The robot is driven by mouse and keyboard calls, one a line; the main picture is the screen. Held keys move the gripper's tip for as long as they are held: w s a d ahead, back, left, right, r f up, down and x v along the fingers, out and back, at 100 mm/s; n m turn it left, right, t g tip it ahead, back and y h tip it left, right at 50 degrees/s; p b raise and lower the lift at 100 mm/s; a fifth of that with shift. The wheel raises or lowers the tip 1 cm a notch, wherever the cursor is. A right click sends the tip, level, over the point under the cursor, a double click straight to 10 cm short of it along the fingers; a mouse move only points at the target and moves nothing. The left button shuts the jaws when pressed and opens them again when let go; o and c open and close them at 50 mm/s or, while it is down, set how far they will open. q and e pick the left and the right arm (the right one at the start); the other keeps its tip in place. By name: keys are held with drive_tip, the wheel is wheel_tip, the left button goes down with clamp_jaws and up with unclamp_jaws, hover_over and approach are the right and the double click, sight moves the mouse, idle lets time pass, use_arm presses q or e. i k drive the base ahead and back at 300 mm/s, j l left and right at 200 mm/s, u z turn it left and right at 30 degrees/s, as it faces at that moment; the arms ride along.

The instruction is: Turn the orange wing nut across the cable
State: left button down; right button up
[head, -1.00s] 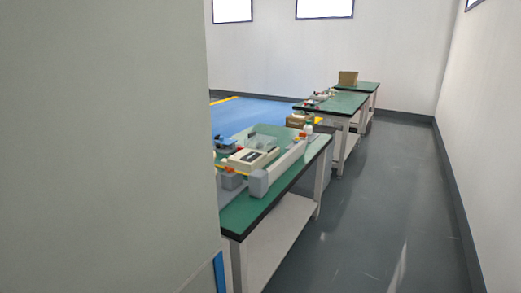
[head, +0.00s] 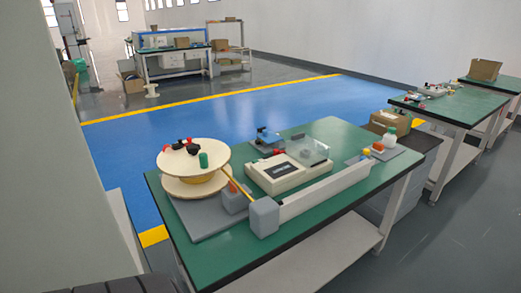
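A small orange piece (head: 233,187) sits on a grey block (head: 234,202) beside the cable spool (head: 192,158) on the nearest green table. Another orange piece (head: 377,146) shows near the table's far right end. Both are too small for me to tell which is a wing nut or how it is turned. A yellow cable (head: 240,188) runs from the spool toward a larger grey block (head: 263,216). Neither of my grippers is in view.
More tables stand at the right. Blue floor (head: 230,108) lies open behind. A pale wall or panel fills the left edge.

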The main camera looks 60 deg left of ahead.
sight(233, 188)
drive_tip(key=i+u, duration=0.3)
drive_tip(key=i+l+u, duration=0.15)
drive_tip(key=i+u, duration=0.2)
drive_tip(key=i+l+u, duration=0.1)
drive_tip(key=u, duration=0.4)
drive_tip(key=i+l+u, duration=0.1)
drive_tip(key=u, duration=0.35)
drive_tip(key=i+l+u, duration=0.1)
drive_tip(key=l+u, duration=0.2)
drive_tip(key=u, duration=0.2)
drive_tip(key=l+u, duration=0.2)
drive_tip(key=u, duration=0.3)
drive_tip(key=l+u, duration=0.25)
drive_tip(key=u, duration=0.2)
drive_tip(key=l+u, duration=0.2)
drive_tip(key=u, duration=0.3)
drive_tip(key=k+l+u, duration=0.1)
drive_tip(key=u, duration=0.4)
drive_tip(key=l, duration=0.1)
